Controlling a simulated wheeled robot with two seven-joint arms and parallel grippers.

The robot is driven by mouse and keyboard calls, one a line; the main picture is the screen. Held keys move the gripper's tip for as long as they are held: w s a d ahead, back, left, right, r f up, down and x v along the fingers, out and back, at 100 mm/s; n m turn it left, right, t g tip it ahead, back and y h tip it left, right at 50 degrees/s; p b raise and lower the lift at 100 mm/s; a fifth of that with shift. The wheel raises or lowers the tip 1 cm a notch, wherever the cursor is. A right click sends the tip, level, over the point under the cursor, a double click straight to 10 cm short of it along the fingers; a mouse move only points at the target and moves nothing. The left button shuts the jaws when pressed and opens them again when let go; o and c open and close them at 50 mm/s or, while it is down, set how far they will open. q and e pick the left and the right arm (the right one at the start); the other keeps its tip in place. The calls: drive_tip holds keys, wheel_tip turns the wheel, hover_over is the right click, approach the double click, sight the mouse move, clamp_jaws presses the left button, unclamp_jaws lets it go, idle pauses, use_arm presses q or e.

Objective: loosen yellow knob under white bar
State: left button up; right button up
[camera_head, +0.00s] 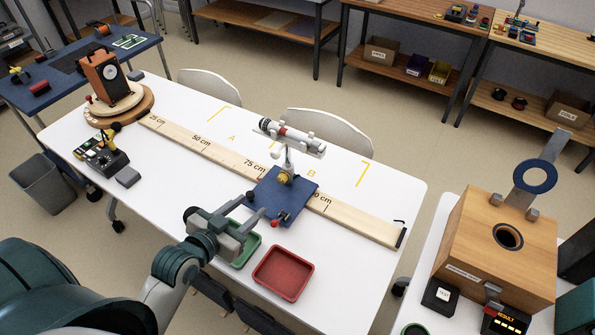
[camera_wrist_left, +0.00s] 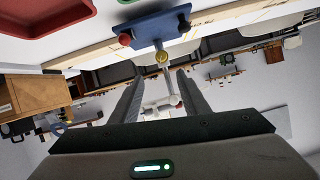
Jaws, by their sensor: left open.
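The yellow knob (camera_head: 284,178) sits low on the white post above a blue plate (camera_head: 287,200). My left gripper (camera_head: 256,205) is open and empty, in front of the blue plate and apart from the knob. In the upside-down left wrist view, the yellow knob (camera_wrist_left: 161,57) lies just beyond the gap between the fingertips (camera_wrist_left: 160,76), and the white bar (camera_wrist_left: 160,104) shows between the fingers. My right gripper is not in view.
The blue plate rests on a wooden ruler beam (camera_head: 200,146) and has a black knob and a red knob (camera_head: 274,223) on its near side. A red tray (camera_head: 283,273) and a green tray (camera_head: 246,251) lie in front. A wooden box (camera_head: 480,245) stands at right.

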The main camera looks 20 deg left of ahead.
sight(280, 180)
use_arm(q)
drive_tip(key=shift+s+a+r, duration=0.1)
drive_tip(key=shift+s+a, duration=0.1)
drive_tip(key=shift+w, duration=0.1)
drive_tip(key=p+x, duration=0.3)
drive_tip(key=x, duration=1.4)
drive_tip(key=shift+w, duration=0.15)
